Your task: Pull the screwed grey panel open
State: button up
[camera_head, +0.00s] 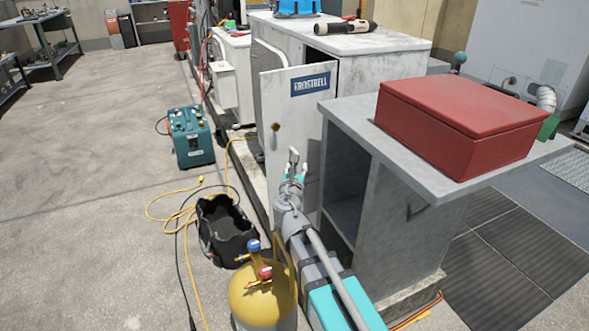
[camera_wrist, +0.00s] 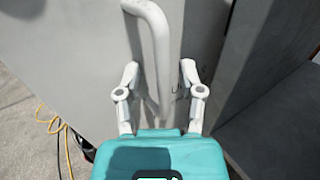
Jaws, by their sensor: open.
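The grey panel (camera_head: 297,108) with a blue label stands upright on the near side of the weathered condenser unit (camera_head: 365,45). A dark gap shows at its upper right edge, so it looks ajar. A rusty round spot (camera_head: 276,127) marks its left side; I cannot tell whether it is a screw. My gripper (camera_head: 297,168) is in front of the panel's lower part. In the wrist view, my gripper (camera_wrist: 159,75) is open, its fingers on either side of a pale bent handle (camera_wrist: 160,35) on the panel (camera_wrist: 85,60). Contact with the handle is unclear.
A grey open-sided stand (camera_head: 395,215) with a red box (camera_head: 455,120) is close to the right of my arm. A yellow tank (camera_head: 262,300), black bucket (camera_head: 225,230), loose yellow hose (camera_head: 165,197) and teal machine (camera_head: 190,135) are on the left. Floor farther left is clear.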

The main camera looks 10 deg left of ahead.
jog(key=s, duration=0.7)
jog(key=shift+s, duration=0.3)
jog(key=shift+a, duration=0.1)
dwell(0.4)
